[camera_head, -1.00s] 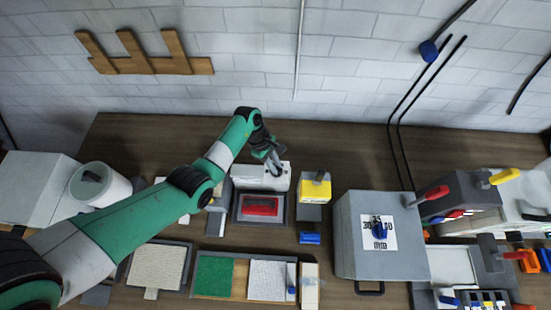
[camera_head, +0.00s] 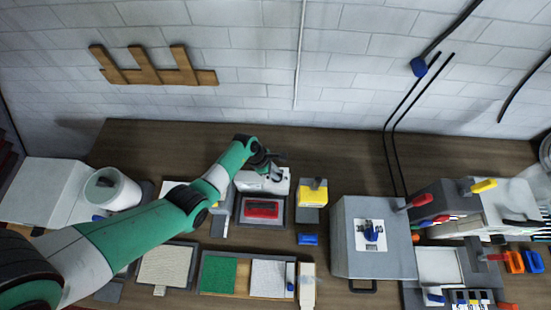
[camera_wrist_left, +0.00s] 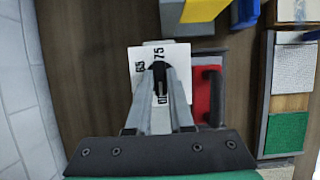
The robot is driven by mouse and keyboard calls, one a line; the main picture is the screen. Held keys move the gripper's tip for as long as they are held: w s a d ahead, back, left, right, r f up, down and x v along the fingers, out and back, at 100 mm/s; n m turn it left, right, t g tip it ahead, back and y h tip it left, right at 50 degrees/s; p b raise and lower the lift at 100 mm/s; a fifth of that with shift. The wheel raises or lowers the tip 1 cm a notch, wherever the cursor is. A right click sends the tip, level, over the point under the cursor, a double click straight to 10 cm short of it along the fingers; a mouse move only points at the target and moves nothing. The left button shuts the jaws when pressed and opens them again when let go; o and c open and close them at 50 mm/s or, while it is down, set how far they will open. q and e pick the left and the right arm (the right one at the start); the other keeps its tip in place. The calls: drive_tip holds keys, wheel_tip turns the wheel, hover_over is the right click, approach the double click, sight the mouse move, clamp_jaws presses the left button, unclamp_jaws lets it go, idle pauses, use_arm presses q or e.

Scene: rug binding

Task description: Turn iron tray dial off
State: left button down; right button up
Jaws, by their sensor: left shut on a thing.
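The iron tray (camera_head: 241,222) is a dark grey tray with a red iron (camera_head: 262,208) lying in it. A white dial box (camera_head: 249,184) stands directly behind it. In the left wrist view the white dial plate (camera_wrist_left: 178,55) shows numbers, among them 65 and 75. My left gripper (camera_head: 277,175) is over the box and shut on the small black dial knob (camera_wrist_left: 159,68), which its fingers mostly hide. The red iron (camera_wrist_left: 207,95) shows to the right of the fingers there. My right gripper is not in view.
A yellow-topped grey block (camera_head: 313,192) and a blue block (camera_head: 307,239) stand right of the tray. A large grey box (camera_head: 350,262) with a blue knob is further right. Green and white pads (camera_head: 219,274) lie in front. Bare wood table lies behind.

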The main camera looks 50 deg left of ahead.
use_arm(q)
drive_tip(key=c, duration=0.8)
unclamp_jaws()
drive_tip(key=v, duration=1.1)
drive_tip(key=shift+r, duration=0.35)
